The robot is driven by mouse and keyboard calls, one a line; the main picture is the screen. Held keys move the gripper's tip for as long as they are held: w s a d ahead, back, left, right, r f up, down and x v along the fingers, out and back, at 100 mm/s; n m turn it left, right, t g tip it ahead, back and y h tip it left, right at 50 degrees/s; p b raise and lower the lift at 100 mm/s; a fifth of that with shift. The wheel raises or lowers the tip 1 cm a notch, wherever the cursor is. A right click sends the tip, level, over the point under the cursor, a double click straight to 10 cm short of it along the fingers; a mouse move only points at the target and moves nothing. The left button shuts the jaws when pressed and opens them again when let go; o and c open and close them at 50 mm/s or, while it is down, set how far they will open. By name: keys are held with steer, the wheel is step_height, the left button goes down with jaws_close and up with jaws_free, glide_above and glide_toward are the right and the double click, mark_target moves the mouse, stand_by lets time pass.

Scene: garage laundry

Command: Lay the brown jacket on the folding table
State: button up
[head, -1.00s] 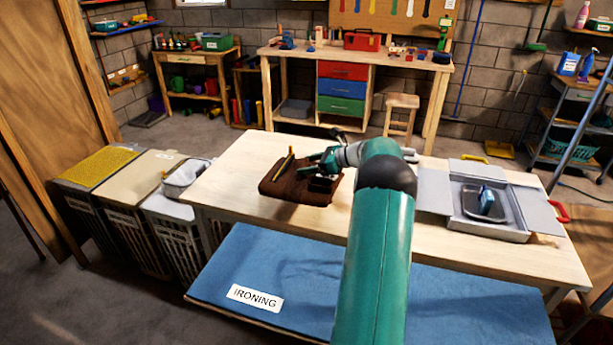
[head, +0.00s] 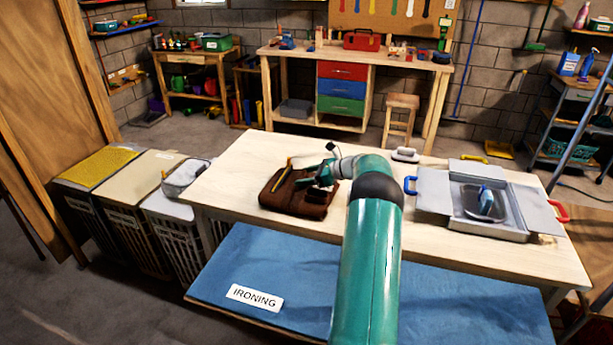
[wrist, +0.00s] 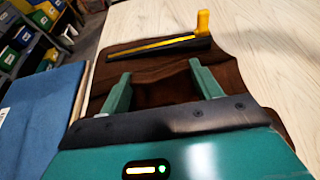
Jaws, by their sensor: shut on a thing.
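The brown jacket (head: 318,205) is a dark brown folded bundle at the left part of the pale wooden folding table (head: 240,175). It seems to rest on the tabletop. My gripper (head: 326,178) is over its right part, low down. In the wrist view my two green fingers (wrist: 160,95) stand apart with the brown jacket (wrist: 150,65) between and around them, shut on its cloth. The exact pinch is hidden. A dark bar with a yellow end (wrist: 165,48) lies across the jacket beyond the fingers.
A blue ironing mat (head: 230,265) lies in front, lower. Hampers (head: 130,215) stand at left.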

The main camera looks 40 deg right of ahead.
steer(key=o, duration=1.5)
steer(key=shift+c, duration=0.2)
steer(key=shift+r, duration=0.1)
